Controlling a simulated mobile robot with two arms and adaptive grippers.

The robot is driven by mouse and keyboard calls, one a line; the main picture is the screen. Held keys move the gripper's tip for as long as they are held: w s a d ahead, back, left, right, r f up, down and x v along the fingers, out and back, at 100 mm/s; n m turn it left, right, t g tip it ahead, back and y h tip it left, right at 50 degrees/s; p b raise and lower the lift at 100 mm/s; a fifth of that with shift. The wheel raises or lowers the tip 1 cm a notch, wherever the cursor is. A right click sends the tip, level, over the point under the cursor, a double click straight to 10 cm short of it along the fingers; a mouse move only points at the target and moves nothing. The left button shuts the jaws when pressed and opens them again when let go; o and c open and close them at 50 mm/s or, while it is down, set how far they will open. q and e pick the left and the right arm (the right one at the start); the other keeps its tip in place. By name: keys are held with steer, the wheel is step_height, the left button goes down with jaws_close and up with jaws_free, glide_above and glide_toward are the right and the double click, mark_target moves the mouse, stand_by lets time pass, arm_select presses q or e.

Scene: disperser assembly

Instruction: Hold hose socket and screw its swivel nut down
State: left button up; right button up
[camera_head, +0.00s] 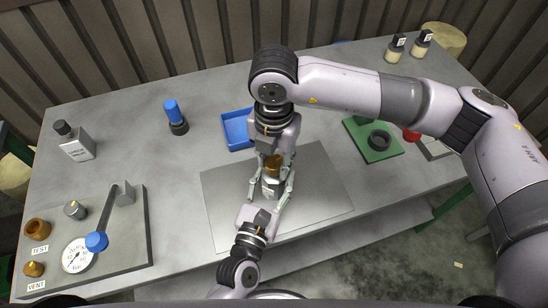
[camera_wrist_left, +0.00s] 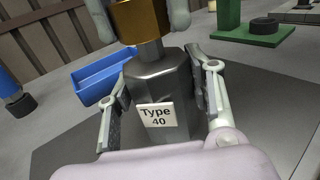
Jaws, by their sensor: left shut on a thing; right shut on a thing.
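The hose socket (camera_wrist_left: 160,85) is a dark grey, many-sided metal body with a white "Type 40" label, upright in the left wrist view. My left gripper (camera_wrist_left: 162,110) is shut on it, one finger on each side. The left gripper (camera_head: 271,190) also shows in the head view, over the dark mat. The brass swivel nut (camera_wrist_left: 140,20) sits above the socket on a narrower grey neck; it also shows in the head view (camera_head: 273,163). My right gripper (camera_head: 272,168) comes from above and is shut on the nut. The nut's top is hidden in the wrist view.
The dark mat (camera_head: 325,185) is otherwise clear. A blue tray (camera_head: 236,131) and a blue-topped part (camera_head: 173,112) stand behind. A green fixture (camera_head: 383,151) with a black ring is right. A gauge board (camera_head: 130,245) and a bottle (camera_head: 74,143) are left.

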mark_target(274, 162)
steer(key=o, duration=1.2)
steer(key=shift+c, duration=0.2)
steer(key=shift+r, duration=0.1)
step_height(274, 162, up, 12)
arm_select(q)
steer(key=o, duration=1.7)
steer(key=shift+s, duration=0.1)
